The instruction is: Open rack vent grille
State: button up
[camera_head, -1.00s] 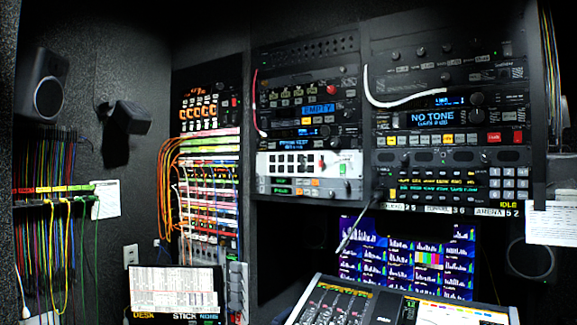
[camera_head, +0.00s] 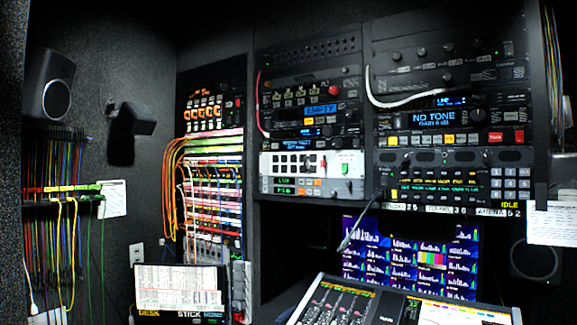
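A black panel with rows of small holes (camera_head: 310,48) sits at the top of the middle rack. It looks like a vent grille and appears flush with the rack front. A dark strip with rounded marks or slots (camera_head: 455,156) crosses the right rack below the NO TONE unit (camera_head: 434,118). I cannot tell which of these is the task's grille, or see a hinge or handle on either. My gripper is not in view.
A mixing console (camera_head: 400,305) stands low in front, below a multiview screen (camera_head: 410,255). Orange cables (camera_head: 172,190) loop from the patch bay, and colored cables (camera_head: 62,235) hang at left. A speaker (camera_head: 50,85) is on the left wall.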

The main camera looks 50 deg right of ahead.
aim_at(298, 163)
jog(key=z, duration=0.05)
jog(key=i, duration=1)
jog(key=u, duration=0.15)
jog(key=k, duration=0.9)
jog(key=z, duration=0.15)
jog(key=i, duration=0.4)
